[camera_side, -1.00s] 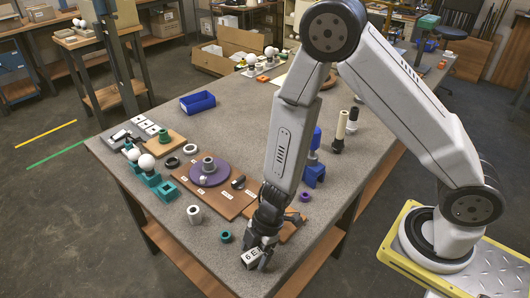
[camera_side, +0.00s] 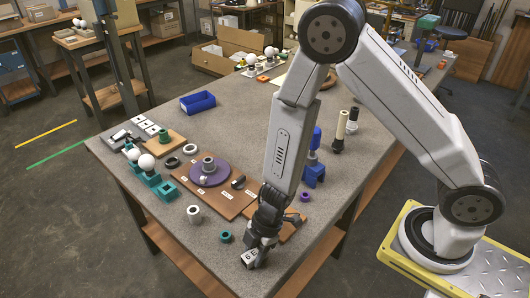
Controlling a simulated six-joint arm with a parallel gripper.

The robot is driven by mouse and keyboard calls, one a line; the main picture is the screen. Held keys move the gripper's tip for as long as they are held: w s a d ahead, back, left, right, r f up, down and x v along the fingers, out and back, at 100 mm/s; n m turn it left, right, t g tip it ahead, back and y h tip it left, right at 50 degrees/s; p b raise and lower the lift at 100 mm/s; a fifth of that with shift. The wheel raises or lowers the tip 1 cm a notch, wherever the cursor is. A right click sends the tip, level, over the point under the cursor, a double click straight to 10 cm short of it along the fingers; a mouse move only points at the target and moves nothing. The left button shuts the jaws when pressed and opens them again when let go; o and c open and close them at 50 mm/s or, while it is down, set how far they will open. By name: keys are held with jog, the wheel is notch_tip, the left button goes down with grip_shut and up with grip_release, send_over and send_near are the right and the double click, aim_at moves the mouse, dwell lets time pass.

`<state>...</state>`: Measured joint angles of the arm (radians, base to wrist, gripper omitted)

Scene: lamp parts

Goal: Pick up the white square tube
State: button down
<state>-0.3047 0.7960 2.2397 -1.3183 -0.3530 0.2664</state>
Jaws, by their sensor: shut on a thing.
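My gripper (camera_side: 262,253) points down near the front corner of the grey table. Its jaws are shut on a small white square tube (camera_side: 249,258), whose pale side shows at the left of the fingers. The fingers hide part of the tube. I cannot tell whether the tube touches the table top or is slightly above it.
A brown board (camera_side: 225,205) with a purple disc (camera_side: 210,172) lies behind. A blue bin (camera_side: 198,103) stands farther back. The table's front edge is close.

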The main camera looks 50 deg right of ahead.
aim_at(254, 253)
jog(key=shift+r, duration=0.2)
jog(key=shift+r, duration=4.8)
